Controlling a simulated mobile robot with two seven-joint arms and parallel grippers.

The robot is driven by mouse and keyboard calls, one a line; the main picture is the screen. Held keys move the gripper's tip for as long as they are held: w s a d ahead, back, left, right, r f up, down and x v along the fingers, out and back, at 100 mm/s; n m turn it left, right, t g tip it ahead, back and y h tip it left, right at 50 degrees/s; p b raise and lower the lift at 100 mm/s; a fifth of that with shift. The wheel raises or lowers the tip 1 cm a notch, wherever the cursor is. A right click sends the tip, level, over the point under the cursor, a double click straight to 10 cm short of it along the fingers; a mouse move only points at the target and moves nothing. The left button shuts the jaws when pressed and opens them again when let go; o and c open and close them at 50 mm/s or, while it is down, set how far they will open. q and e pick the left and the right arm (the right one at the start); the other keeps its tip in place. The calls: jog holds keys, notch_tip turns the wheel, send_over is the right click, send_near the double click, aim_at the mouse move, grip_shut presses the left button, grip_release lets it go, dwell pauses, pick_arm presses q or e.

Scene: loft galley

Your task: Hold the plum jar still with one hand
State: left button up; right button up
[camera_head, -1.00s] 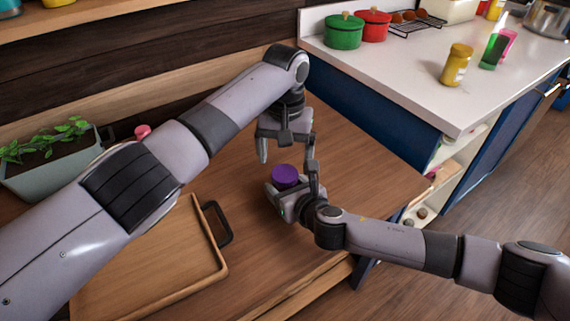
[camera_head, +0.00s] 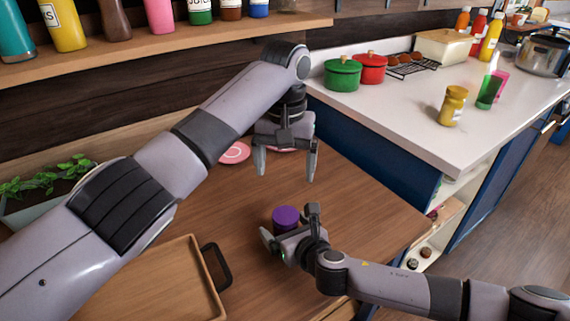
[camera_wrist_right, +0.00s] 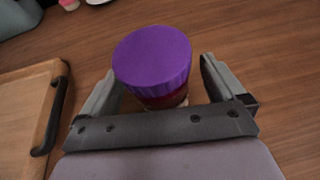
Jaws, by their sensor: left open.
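The plum jar (camera_head: 286,218), with a purple lid, stands upright on the wooden counter. In the right wrist view the jar (camera_wrist_right: 153,60) sits between the two fingers of my right gripper (camera_wrist_right: 160,90). A gap shows between the jar and the right-hand finger; the left-hand finger is close beside the jar, and contact there cannot be told. My right gripper (camera_head: 288,228) also shows in the head view, low around the jar. My left gripper (camera_head: 286,168) is open and empty, above and beyond the jar. The jar's lower body is mostly hidden.
A wooden tray (camera_head: 165,285) with a dark handle lies left of the jar. A pink round item (camera_head: 235,152) and a planter (camera_head: 30,210) are behind. A white counter (camera_head: 400,130) with pots and bottles stands at right. Bare wood lies right of the jar.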

jog(key=shift+s, duration=0.1)
jog(key=shift+p+v, duration=0.55)
jog(key=shift+v, duration=2.95)
